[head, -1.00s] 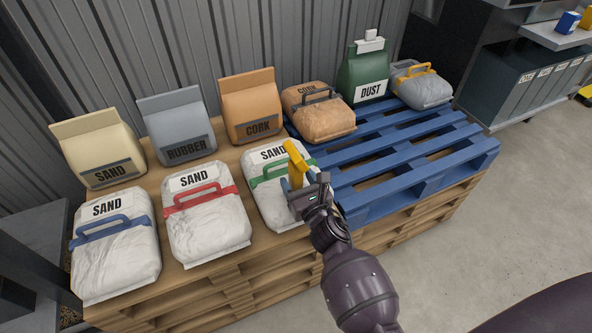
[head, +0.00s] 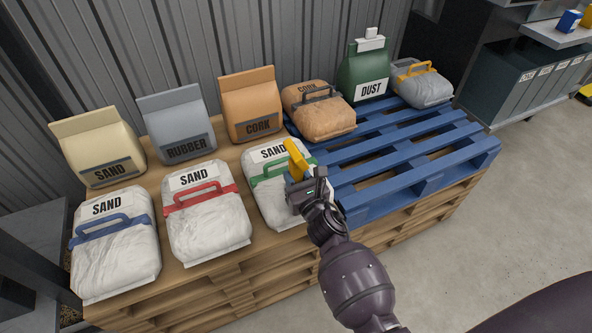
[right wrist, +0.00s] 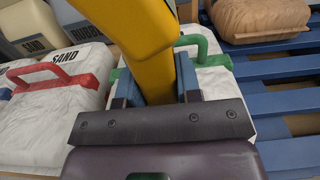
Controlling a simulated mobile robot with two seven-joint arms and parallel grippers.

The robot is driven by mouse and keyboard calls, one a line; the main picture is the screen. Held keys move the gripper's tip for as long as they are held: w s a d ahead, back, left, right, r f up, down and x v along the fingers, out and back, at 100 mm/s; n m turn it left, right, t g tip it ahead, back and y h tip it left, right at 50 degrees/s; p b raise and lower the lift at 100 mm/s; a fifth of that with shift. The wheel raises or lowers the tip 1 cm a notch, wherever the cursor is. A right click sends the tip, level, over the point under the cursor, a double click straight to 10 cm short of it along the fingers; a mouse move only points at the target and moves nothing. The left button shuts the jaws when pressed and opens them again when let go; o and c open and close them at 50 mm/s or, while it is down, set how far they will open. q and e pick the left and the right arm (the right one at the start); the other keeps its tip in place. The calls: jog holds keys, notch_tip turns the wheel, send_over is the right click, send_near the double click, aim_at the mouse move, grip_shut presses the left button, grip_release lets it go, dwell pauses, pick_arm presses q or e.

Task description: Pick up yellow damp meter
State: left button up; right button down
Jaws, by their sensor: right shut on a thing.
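The yellow damp meter (head: 296,158) is in my right gripper (head: 300,178), in front of the sand bag with the green handle. In the right wrist view the damp meter (right wrist: 152,65) is large and rises between the two blue-grey fingers of the gripper (right wrist: 157,90), which are shut on it. The meter is tilted and its upper end is cut off by the top edge of that view. My left gripper is not in view.
White sand bags with green (head: 268,205), red (head: 208,225) and blue (head: 115,255) handles lie on a wooden pallet stack. Rubber (head: 180,122) and cork (head: 250,105) bags stand behind. A blue pallet (head: 400,165) at right has bare slats in front.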

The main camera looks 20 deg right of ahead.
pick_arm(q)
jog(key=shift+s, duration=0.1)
pick_arm(e)
jog(key=shift+r, duration=0.1)
notch_tip(320, 180, up, 10)
jog(key=p, duration=0.4)
jog(key=shift+w+p, duration=0.15)
jog(key=shift+p, duration=0.2)
notch_tip(320, 180, up, 9)
jog(key=p, duration=0.5)
jog(key=shift+r+p, duration=0.4)
jog(key=shift+p, duration=0.05)
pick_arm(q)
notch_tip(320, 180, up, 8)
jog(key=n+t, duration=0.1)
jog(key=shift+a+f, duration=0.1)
